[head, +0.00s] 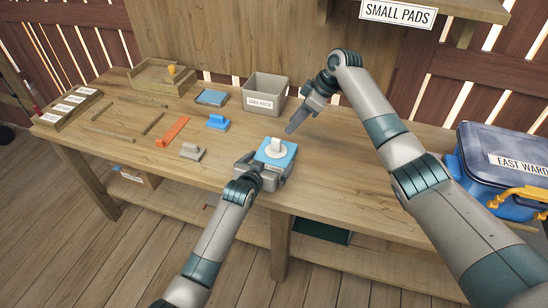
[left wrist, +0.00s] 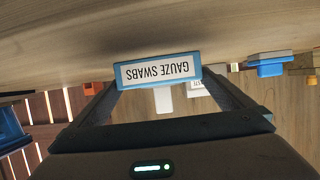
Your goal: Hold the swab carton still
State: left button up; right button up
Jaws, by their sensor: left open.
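The swab carton (head: 290,148) is a blue box near the front edge of the bench, with a white piece standing on its top. In the left wrist view the carton (left wrist: 197,71) shows a white label reading GAUZE SWABS, upside down. My left gripper (head: 264,167) is open at the front of the carton, with its fingers on either side. In the left wrist view I cannot tell whether the fingers touch it. My right gripper (head: 296,122) is above the bench, behind and right of the carton and apart from it; its jaw opening is unclear.
A grey labelled bin (head: 278,83) stands behind the carton. A grey block (head: 191,152), a blue block (head: 217,122) and an orange piece (head: 173,131) lie to the left. A blue lidded EAST WARD box (head: 482,143) stands at the right. The bench (head: 335,180) right of the carton is clear.

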aim_at(274, 157)
pick_arm(q)
jog(key=shift+x, duration=2)
jog(key=shift+c, duration=0.3)
jog(key=c, duration=0.9)
pick_arm(e)
jog(key=shift+o, duration=0.4)
jog(key=o, duration=0.3)
jog(key=a+n+t+h, duration=0.1)
jog(key=a+n+h, duration=0.1)
jog(key=n, duration=0.4)
jog(key=s+a+r+n+h, duration=0.1)
jog(key=a+n+h, duration=0.1)
jog(key=n, duration=0.3)
jog(key=s+a+r+n+t+h, duration=0.1)
jog(key=a+n+h, duration=0.2)
jog(key=n, duration=0.3)
jog(key=shift+a+n+t, duration=0.15)
jog(key=shift+n+t, duration=0.15)
